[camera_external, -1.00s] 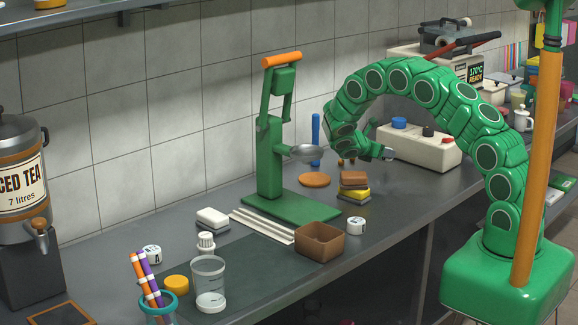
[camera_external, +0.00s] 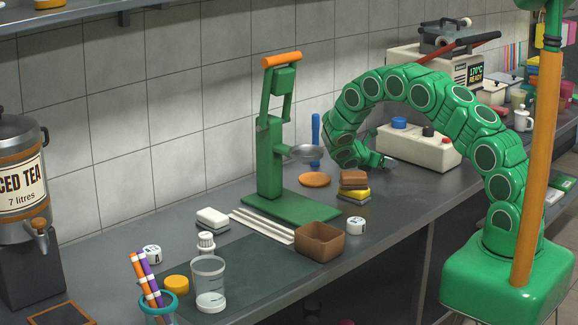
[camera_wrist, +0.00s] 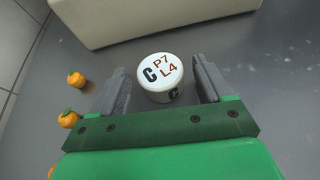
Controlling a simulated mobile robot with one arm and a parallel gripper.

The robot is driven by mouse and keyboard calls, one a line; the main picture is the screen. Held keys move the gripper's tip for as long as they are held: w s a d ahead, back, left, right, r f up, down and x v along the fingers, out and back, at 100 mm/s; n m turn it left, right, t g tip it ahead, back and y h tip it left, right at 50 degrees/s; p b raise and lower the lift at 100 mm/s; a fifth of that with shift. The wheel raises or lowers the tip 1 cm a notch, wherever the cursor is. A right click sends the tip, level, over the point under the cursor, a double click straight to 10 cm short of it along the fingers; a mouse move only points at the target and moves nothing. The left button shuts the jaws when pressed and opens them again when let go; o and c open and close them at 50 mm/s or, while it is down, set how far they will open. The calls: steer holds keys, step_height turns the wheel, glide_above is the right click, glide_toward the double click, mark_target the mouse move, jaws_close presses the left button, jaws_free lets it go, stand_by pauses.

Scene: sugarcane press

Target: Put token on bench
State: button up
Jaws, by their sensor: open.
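A short white round token (camera_wrist: 160,76) marked "C P7 L4" stands on the grey bench (camera_wrist: 215,70) in the wrist view. My gripper (camera_wrist: 163,88) is open, with one dark finger on each side of the token. Small gaps show between the token and both fingers. In the external view my gripper (camera_external: 384,163) is low over the bench (camera_external: 398,196), in front of the cream control box. I cannot make out the token there; the arm seems to hide it. Two similar white labelled cylinders stand elsewhere on the bench, one at front right (camera_external: 356,226) and one at left (camera_external: 151,254).
The cream box (camera_external: 425,148) with knobs stands close behind my gripper. Small oranges (camera_wrist: 75,79) lie to the left in the wrist view. The green press (camera_external: 270,160), stacked sponges (camera_external: 354,188) and a brown tub (camera_external: 320,241) stand left of the arm.

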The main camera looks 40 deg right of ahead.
steer(key=shift+a+r, duration=0.2)
steer(key=v, duration=0.5)
steer(key=shift+w+a+r, duration=0.1)
steer(key=shift+a+r, duration=0.05)
steer(key=shift+a, duration=0.2)
steer(key=shift+a+r, duration=0.25)
steer(key=shift+a, duration=0.4)
steer(key=shift+r, duration=0.1)
steer(key=s+a+r+m+g+y, duration=0.1)
steer(key=s+a+r+m+y, duration=0.15)
steer(key=s+r, duration=0.45)
steer(key=s+a+r+m+g+y, duration=0.15)
steer(key=s+r+m, duration=0.3)
steer(key=s, duration=0.45)
steer(key=s+a+r+m+y, duration=0.2)
steer(key=s+r+m, duration=0.1)
steer(key=s+r, duration=0.45)
steer(key=s+a+r+m+y, duration=0.1)
steer(key=s+a+m+y, duration=0.1)
steer(key=s+a, duration=0.3)
steer(key=s+a+r+m+t+y, duration=0.1)
steer(key=s+a, duration=0.5)
steer(key=s, duration=0.6)
steer(key=s+a+r+m+y, duration=0.2)
steer(key=s+a+m+y, duration=0.2)
steer(key=s, duration=0.5)
steer(key=shift+a+t+y, duration=0.3)
steer(key=shift+a+t, duration=0.05)
steer(key=shift+a, duration=0.5)
